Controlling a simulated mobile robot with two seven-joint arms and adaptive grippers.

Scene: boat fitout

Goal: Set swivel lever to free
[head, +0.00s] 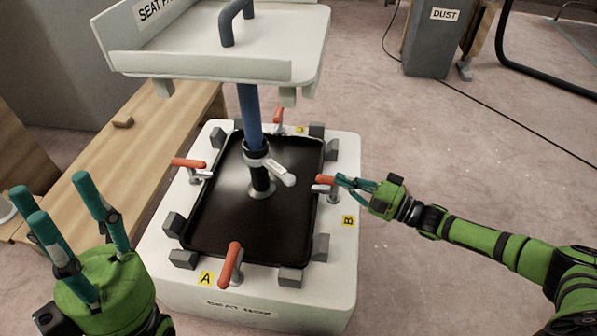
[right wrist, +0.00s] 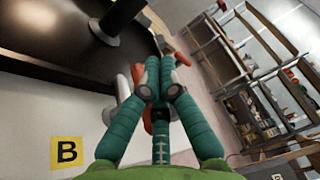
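The swivel lever (head: 280,172) is a short pale lever with a small label, on the collar of the blue and black seat post (head: 251,118). It points right and slightly toward me, and the label is too small to read. My right gripper (head: 343,181) is to its right, apart from it, at the red-handled clamp by label B (head: 324,180). Its fingers (right wrist: 163,80) look closed around that red handle, which partly shows behind them in the right wrist view. My left gripper (head: 75,215) is open and empty at the lower left, fingers spread upward.
The white seat box (head: 340,255) has a black recessed top, grey blocks and several red-handled clamps around its edge, one beside label A (head: 231,264). A white seat pan (head: 190,62) sits above on the post. A wooden bench (head: 120,150) is left; a grey bin (head: 432,45) stands behind.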

